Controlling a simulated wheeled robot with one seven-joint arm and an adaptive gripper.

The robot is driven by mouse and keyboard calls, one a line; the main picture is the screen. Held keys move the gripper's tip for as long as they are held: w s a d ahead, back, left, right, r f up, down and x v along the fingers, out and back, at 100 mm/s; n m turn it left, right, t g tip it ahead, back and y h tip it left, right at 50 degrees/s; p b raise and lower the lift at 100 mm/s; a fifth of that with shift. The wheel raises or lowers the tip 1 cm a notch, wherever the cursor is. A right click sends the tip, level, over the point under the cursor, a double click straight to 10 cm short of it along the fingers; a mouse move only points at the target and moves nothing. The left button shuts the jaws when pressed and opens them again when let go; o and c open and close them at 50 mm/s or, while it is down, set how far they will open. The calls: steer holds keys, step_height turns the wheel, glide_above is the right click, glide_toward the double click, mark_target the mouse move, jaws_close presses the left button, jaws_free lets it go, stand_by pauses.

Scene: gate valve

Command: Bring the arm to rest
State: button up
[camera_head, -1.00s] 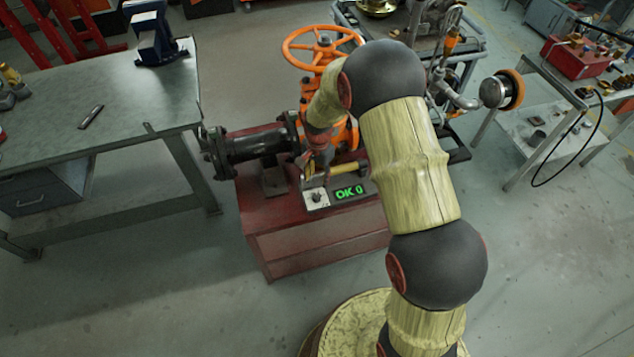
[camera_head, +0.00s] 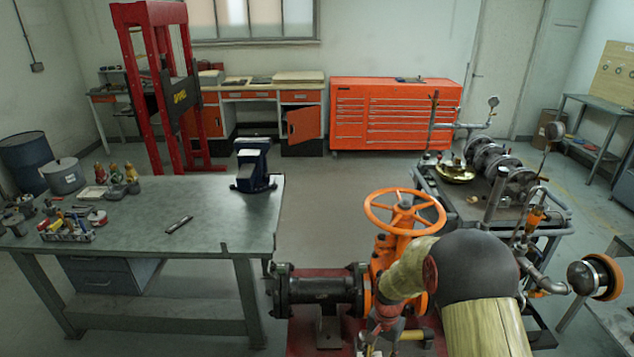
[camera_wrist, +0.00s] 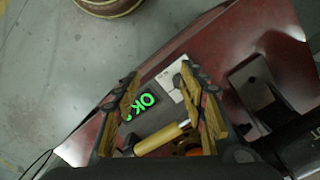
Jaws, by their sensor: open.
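The orange gate valve stands on the dark red base (camera_head: 302,335) with its orange handwheel (camera_head: 404,210) on top. My arm passes in front of the valve's right side in the head view. My gripper (camera_wrist: 160,72) is open, its two fingers apart above the base in the wrist view. A green-lettered display (camera_wrist: 147,101) reading "OK" and a pale plate (camera_wrist: 170,82) show between and beyond the fingers. A yellow cylindrical handle (camera_wrist: 163,138) also shows between them; I cannot tell whether anything touches it.
A black flanged pipe (camera_head: 320,290) joins the valve's left side. A workbench (camera_head: 150,215) with a blue vise (camera_head: 252,165) stands left. A cart with pipework (camera_head: 490,205) stands close behind and right of the arm. Open floor (camera_head: 330,210) lies behind the valve.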

steer(key=s+r+n+t, duration=0.2)
steer(key=s+r, duration=0.6)
steer(key=r, duration=0.4)
steer(key=s+r+n+t, duration=0.2)
steer(key=s+r, duration=0.6)
steer(key=r, duration=0.4)
steer(key=s+r+n+t, duration=0.2)
steer(key=s+r, duration=0.6)
steer(key=r, duration=0.4)
steer(key=shift+s+r+n+t, duration=0.35)
steer(key=shift+r+n+t, duration=0.05)
steer(key=shift+n, duration=0.3)
